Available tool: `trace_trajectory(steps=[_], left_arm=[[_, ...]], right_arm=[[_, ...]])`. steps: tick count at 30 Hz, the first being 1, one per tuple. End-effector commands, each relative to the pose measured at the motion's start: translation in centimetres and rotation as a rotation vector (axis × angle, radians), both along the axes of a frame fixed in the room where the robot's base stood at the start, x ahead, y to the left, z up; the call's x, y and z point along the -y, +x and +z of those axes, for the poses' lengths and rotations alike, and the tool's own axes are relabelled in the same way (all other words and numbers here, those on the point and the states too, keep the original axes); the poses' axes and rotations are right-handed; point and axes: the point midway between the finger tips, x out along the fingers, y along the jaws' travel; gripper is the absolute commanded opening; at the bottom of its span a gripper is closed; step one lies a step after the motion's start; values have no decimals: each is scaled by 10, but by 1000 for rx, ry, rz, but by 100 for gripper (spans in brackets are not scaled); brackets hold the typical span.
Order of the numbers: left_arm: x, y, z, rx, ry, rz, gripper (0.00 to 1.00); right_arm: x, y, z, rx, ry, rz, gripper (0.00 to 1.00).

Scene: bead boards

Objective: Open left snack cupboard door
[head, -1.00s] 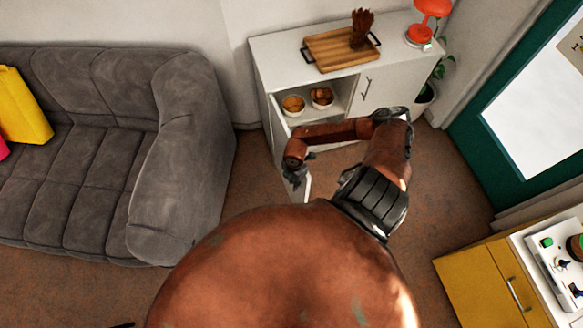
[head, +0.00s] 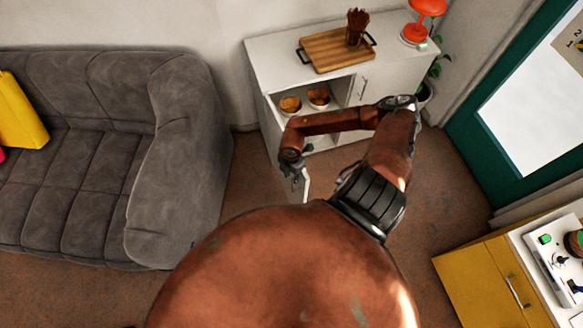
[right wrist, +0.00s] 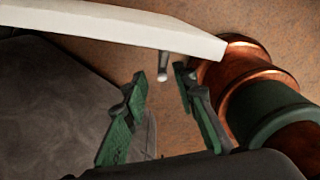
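The white snack cupboard (head: 395,88) stands against the back wall. Its left compartment is uncovered, and the left door (head: 270,125) is swung far out toward me, partly hidden by my right arm. In the right wrist view the door's pale edge (right wrist: 120,25) crosses the top, with a metal handle (right wrist: 163,68) below it. My right gripper (head: 292,168) is near the door's free end. In the right wrist view its green fingers (right wrist: 160,105) are apart and empty, with the handle just beyond and between them. My left gripper is not in view.
Bowls (head: 290,105) stand inside the cupboard. A wooden tray (head: 330,50) and a red lamp (head: 415,30) are on top. A grey sofa (head: 180,140) is left of the door. A yellow cabinet (head: 480,280) stands at the lower right. Brown floor lies between.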

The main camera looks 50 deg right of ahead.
Motion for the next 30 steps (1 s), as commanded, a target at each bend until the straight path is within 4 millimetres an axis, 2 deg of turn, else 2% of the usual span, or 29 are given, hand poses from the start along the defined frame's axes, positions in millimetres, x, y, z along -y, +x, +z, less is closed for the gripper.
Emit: trace_trajectory(steps=[4,10,30], left_arm=[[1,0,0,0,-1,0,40],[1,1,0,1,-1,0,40],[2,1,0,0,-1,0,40]], right_arm=[[1,0,29,1,-2,2,26],[0,1,51,1,-1,1,26],[-1,1,55,1,1,1,26]])
